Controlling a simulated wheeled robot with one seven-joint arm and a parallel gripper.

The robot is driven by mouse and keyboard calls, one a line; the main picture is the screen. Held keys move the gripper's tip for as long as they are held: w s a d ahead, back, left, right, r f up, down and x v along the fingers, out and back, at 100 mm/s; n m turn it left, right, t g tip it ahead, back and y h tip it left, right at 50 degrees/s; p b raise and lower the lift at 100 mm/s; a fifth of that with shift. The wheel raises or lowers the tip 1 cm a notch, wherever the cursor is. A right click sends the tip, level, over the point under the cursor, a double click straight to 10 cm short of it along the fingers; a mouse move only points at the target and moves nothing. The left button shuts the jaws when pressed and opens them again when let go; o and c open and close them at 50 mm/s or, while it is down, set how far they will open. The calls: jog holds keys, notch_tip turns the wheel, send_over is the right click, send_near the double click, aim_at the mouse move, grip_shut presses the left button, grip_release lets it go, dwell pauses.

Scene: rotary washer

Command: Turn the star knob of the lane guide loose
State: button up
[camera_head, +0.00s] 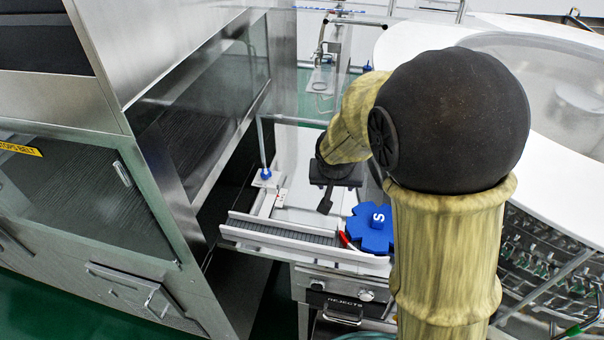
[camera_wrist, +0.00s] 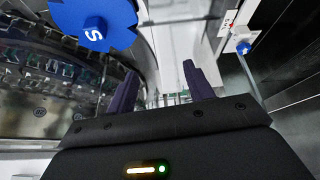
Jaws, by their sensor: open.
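A small blue knob (camera_head: 265,175) sits at the foot of a thin upright rod, left of my gripper, near a small white plate with red marks (camera_head: 280,198). It also shows in the wrist view (camera_wrist: 243,48) at the upper right; its lobes are too small to tell. The lane's rail (camera_head: 290,235) runs along the front edge of the white deck. My gripper (camera_head: 326,205) points down over the deck, apart from the knob. In the wrist view its two dark fingers (camera_wrist: 160,85) are spread with nothing between them.
A large blue star-shaped wheel marked S (camera_head: 372,228) lies on the deck right of my gripper, a red item (camera_head: 347,241) beside it. A steel cabinet (camera_head: 150,200) stands left and a round white machine (camera_head: 480,40) right. A REJECTS drawer (camera_head: 345,303) is below.

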jog(key=s+d+f+g, duration=0.1)
jog(key=s+d+g, duration=0.1)
jog(key=s+d, duration=1)
jog(key=s, duration=0.3)
jog(key=shift+s+f+g+y, duration=0.15)
jog(key=shift+s+g+y, duration=0.15)
jog(key=shift+g, duration=0.1)
